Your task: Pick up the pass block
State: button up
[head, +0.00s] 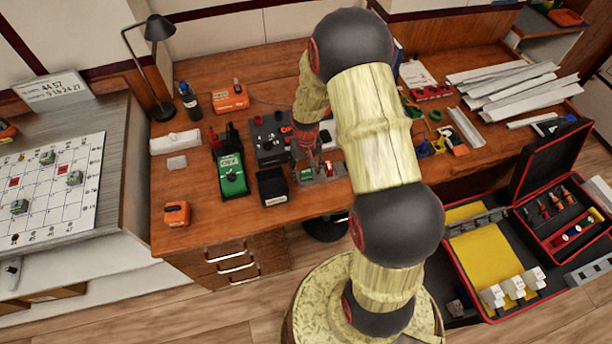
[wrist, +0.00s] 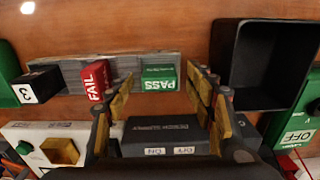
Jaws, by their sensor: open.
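The pass block (wrist: 158,78) is a green block with white PASS lettering. It sits on a grey strip (wrist: 140,62) on the wooden desk; it also shows in the head view as a small green block (head: 306,176). My gripper (wrist: 158,86) is open and empty, its yellow-padded fingers on either side of the block in the wrist view. The fingers look apart from the block; how far above it they are, I cannot tell. In the head view my gripper (head: 308,158) hangs over the strip and partly hides it.
A red FAIL block (wrist: 96,79) stands beside the left finger, and a black block marked 3 (wrist: 38,87) farther left. An open black box (wrist: 268,65) is close on the right. A bench supply unit (wrist: 165,132) lies below. Green meter (head: 231,178) stands left.

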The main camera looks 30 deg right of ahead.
jog(key=shift+c, duration=1)
jog(key=c, duration=1)
jog(key=shift+r, duration=0.15)
jog(key=shift+c, duration=0.2)
